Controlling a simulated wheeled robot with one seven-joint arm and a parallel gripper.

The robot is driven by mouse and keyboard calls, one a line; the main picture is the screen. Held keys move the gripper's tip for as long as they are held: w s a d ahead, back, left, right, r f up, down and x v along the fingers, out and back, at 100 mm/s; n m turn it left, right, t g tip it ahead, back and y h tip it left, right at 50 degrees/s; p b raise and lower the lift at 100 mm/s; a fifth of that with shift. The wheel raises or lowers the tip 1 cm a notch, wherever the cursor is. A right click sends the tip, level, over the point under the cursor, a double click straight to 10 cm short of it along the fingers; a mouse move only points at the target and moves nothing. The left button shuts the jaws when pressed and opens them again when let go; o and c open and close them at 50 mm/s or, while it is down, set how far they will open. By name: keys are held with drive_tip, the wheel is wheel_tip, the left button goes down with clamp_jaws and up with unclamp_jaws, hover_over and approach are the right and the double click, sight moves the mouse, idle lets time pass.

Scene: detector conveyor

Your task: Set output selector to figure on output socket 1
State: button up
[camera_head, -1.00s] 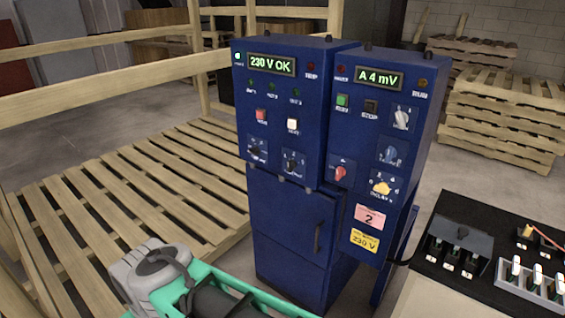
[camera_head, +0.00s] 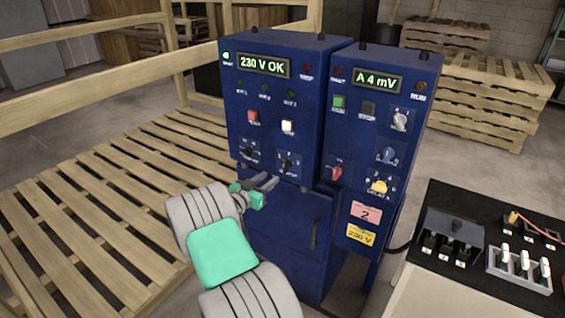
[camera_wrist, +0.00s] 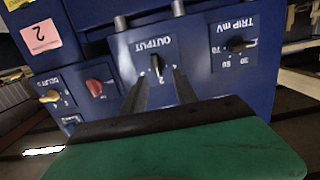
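The output selector (camera_head: 286,163) is a small black knob low on the front of the left blue cabinet. In the wrist view it shows upside down under the OUTPUT label (camera_wrist: 157,66), with small marks around it. I cannot read its setting surely. My gripper (camera_head: 267,182) is just below and left of the knob in the head view. In the wrist view its two dark fingers (camera_wrist: 160,80) are spread, one to each side below the knob, with nothing between them. I cannot tell whether they touch the panel.
The TRIP mV knob (camera_wrist: 236,44) is beside OUTPUT. The right panel (camera_head: 377,85) reads A 4 mV and carries a red knob (camera_head: 336,173) and a yellow knob (camera_head: 379,187). A black bench (camera_head: 480,200) with plugs stands right. Wooden slats (camera_head: 90,200) lie left.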

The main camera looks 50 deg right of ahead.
sight(284, 166)
drive_tip(key=shift+h, duration=0.5)
drive_tip(key=d+p, duration=0.2)
drive_tip(key=d, duration=0.6)
drive_tip(key=shift+d+r, duration=0.1)
drive_tip(key=shift+d, duration=0.3)
drive_tip(key=shift+c, duration=0.3)
clamp_jaws()
